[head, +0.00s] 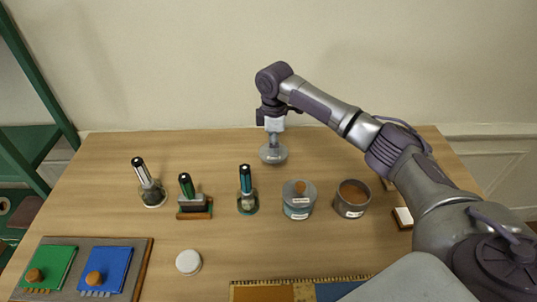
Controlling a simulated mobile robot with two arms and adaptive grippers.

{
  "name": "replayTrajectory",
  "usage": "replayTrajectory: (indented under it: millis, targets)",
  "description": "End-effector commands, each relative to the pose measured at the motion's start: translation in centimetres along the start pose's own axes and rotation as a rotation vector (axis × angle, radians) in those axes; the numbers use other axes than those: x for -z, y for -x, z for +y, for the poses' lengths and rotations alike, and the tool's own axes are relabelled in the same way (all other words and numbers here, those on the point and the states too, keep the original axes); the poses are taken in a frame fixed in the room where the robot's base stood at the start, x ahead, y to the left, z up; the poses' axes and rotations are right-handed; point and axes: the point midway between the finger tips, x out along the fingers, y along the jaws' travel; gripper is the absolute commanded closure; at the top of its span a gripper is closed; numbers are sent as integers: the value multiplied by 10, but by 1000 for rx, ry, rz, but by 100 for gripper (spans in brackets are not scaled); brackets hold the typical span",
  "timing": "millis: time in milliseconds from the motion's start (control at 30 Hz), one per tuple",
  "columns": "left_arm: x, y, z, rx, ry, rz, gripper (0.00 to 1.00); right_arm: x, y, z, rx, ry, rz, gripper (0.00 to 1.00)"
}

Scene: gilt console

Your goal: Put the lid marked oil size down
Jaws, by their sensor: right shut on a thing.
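My right gripper (272,138) reaches down near the back edge of the table. It is shut on a grey round lid (273,155) with a small label too small to read. I cannot tell whether the lid touches the table or hangs just above it. To the right and nearer, an open grey jar (351,207) with brown contents carries a pale label. Next to it stands a grey jar with a lid and an orange-brown knob (298,202), also labelled. My left gripper is not in view.
Dark-handled tools stand in holders on the wooden table (110,190) at left and centre. A white disc (188,262) lies in front. A grey tray (143,262) holds green and blue pads at the front left. A ruled strip (270,282) lies at the front edge.

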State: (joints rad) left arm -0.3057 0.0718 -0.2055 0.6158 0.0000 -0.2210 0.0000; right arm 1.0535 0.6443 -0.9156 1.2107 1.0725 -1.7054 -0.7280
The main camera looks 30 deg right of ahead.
Motion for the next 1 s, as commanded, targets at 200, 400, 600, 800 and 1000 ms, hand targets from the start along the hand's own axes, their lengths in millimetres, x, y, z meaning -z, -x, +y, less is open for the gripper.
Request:
replayTrajectory:
  millis: [200,400,600,800,1000]
  targets:
    - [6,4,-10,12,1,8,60,14,-12,1,1,-3,-2,100]
    - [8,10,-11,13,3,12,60,14,-40,0,1,-2,-2,100]
    - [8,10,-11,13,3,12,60,14,-49,1,-2,-1,0,100]
    - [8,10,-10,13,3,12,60,14,-50,1,-1,-1,0,100]
    - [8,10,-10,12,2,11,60,14,-52,1,-1,-1,0,53]
